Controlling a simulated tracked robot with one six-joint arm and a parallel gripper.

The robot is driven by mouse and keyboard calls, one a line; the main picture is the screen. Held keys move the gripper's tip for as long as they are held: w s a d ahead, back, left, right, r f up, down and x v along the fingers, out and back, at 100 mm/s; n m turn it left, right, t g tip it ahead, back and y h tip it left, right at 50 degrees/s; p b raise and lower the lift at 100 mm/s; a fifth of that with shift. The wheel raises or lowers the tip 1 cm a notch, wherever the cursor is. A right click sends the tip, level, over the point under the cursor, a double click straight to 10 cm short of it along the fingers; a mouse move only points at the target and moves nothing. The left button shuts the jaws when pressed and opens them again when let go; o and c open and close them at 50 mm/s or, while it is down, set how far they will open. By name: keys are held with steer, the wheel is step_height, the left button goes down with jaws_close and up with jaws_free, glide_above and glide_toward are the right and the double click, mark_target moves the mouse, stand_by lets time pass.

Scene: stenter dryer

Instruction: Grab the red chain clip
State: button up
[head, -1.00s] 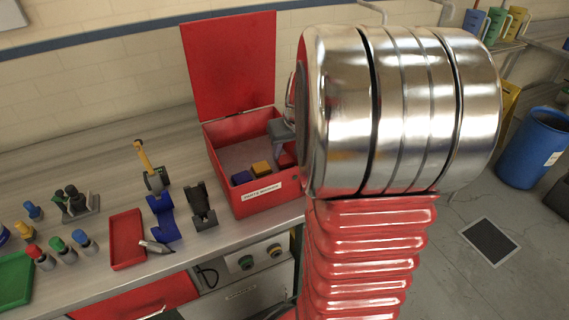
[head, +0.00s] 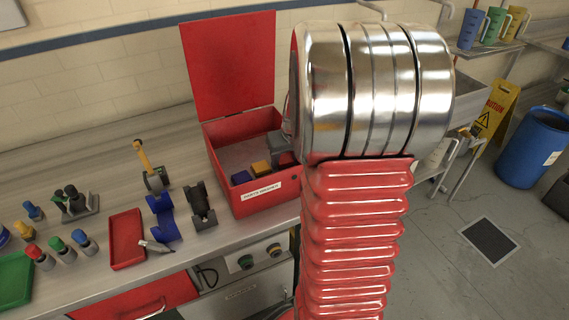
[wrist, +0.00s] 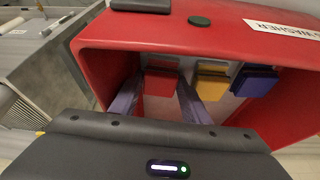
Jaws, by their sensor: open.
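The red chain clip (wrist: 161,83) lies inside the open red box (wrist: 180,32) in the wrist view. A yellow clip (wrist: 211,82) and a blue clip (wrist: 256,81) sit to its right in a row. My gripper (wrist: 160,100) is open, its two fingers reaching into the box. In the picture, the fingers stand to the left and right of the red clip; contact cannot be told. In the head view the yellow clip (head: 261,168) and blue clip (head: 240,178) show, but the red clip is hidden behind my arm and gripper.
The box's raised lid (head: 232,65) stands at the back and its walls surround my fingers. To its left are a black holder (head: 201,207), a blue tape dispenser (head: 163,215) and a red tray (head: 127,239). A blue barrel (head: 533,148) stands on the floor at right.

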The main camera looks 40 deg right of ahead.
mark_target(285, 160)
steer(key=shift+c, duration=0.4)
steer(key=c, duration=0.8)
steer(key=shift+r, duration=0.15)
step_height(285, 160, up, 18)
stand_by(0.7)
